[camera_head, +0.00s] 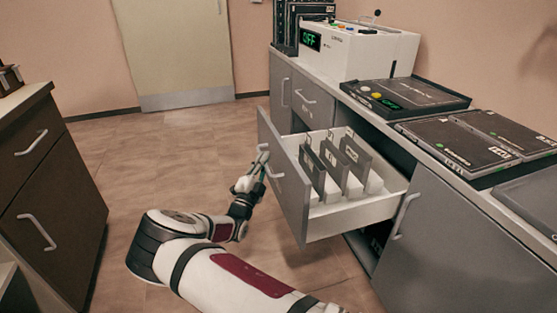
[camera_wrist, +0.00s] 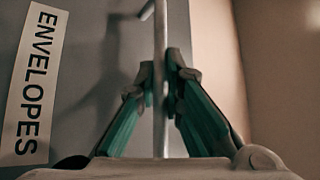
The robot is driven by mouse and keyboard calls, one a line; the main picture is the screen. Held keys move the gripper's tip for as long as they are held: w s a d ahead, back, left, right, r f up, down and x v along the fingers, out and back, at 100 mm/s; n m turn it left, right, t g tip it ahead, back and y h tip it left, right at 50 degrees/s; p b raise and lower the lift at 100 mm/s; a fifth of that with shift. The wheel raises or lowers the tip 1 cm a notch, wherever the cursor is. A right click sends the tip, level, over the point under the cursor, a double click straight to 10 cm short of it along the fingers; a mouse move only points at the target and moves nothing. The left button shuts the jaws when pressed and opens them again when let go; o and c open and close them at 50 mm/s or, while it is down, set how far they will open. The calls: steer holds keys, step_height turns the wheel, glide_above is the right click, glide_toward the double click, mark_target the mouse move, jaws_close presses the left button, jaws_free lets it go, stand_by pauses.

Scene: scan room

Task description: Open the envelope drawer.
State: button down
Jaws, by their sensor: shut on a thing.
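The envelope drawer (camera_head: 352,215) stands pulled far out of the grey cabinet in the head view. Its inside is white, with several dark upright dividers or folders. A label reading "ENVELOPES" (camera_wrist: 36,84) is on its front in the wrist view. My gripper (camera_head: 257,172) is at the outer side of the drawer front. In the wrist view its two green-padded fingers (camera_wrist: 160,88) are shut on the drawer handle (camera_wrist: 160,40), one on each side of the bar. The gripper partly hides the handle in the head view.
A cabinet door with a handle (camera_head: 405,215) is right of the drawer. A white device (camera_head: 352,50) and several flat dark devices (camera_head: 405,96) sit on the counter. A brown cabinet (camera_head: 55,190) stands at the left. The floor (camera_head: 165,160) between is clear.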

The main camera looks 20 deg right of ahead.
steer(key=shift+s+a+f, duration=0.1)
steer(key=shift+a, duration=1)
steer(key=shift+a+f, duration=0.1)
steer(key=shift+a, duration=0.95)
steer(key=c, duration=1.7)
jaws_free()
steer(key=shift+r, duration=0.1)
steer(key=v, duration=1.2)
